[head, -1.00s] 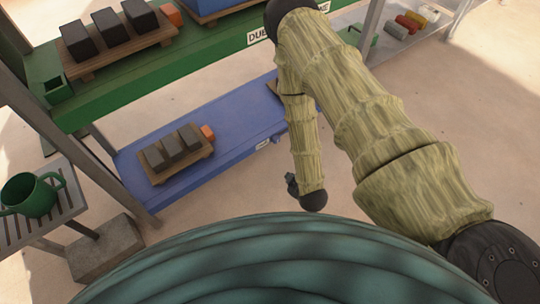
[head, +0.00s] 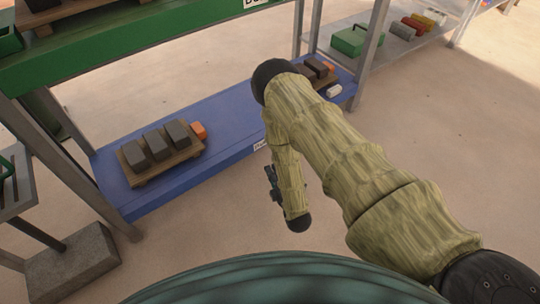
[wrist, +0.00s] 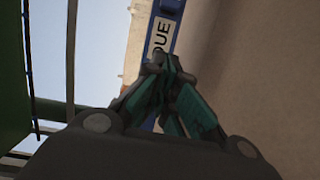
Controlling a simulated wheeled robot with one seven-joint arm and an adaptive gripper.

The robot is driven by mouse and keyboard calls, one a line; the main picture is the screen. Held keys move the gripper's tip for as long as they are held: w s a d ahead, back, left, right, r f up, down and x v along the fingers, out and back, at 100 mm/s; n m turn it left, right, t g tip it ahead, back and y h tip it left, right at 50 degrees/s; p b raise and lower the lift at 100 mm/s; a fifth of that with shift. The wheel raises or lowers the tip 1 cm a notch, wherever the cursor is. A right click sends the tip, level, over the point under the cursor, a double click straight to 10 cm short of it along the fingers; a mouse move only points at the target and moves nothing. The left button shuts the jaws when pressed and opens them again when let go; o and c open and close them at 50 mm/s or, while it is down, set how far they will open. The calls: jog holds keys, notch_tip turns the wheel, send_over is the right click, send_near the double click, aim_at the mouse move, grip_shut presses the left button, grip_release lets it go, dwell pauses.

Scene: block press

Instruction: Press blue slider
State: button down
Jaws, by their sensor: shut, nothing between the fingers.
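A long blue surface (head: 105,166) runs low under the green shelf in the head view. I cannot make out a separate blue slider on it. A wooden tray (head: 134,183) with dark blocks (head: 157,144) and an orange block (head: 199,130) stands on it. My arm hangs in front of its near edge, on the right. In the wrist view, my gripper (wrist: 163,65) is shut and empty, with teal fingers meeting at the tips. Beyond the tips, a blue edge with a white label (wrist: 160,36) shows; I cannot tell whether they touch.
The green shelf (head: 120,60) crosses above the blue surface. A second tray with dark blocks (head: 318,67) is partly behind my arm. Metal posts (head: 62,168) stand at the left, near a grey block (head: 72,262). A green toolbox (head: 358,40) sits at back right. The floor at right is clear.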

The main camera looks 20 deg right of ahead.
aim_at(259, 146)
jog(key=shift+w+a+f+n, duration=0.15)
jog(key=shift+w+f+n, duration=0.1)
jog(key=shift+n, duration=0.05)
jog(key=shift+w, duration=0.1)
jog(key=w+b, duration=0.1)
jog(key=w, duration=0.2)
jog(key=w+b, duration=0.2)
jog(key=w, duration=0.1)
jog(key=w+a+b, duration=0.1)
jog(key=w+b, duration=0.1)
jog(key=w, duration=0.1)
jog(key=shift+w+f, duration=0.15)
jog(key=shift+w, duration=0.15)
jog(key=shift+w+d+r+b, duration=0.1)
jog(key=shift+w+d+b, duration=0.15)
jog(key=shift+d+b, duration=0.25)
jog(key=shift+w+d+r+b, duration=0.1)
jog(key=shift+w+d+b, duration=0.2)
jog(key=shift+d, duration=0.45)
jog(key=shift+w+d+b, duration=0.2)
jog(key=shift+d+b, duration=0.2)
jog(key=shift+d, duration=0.2)
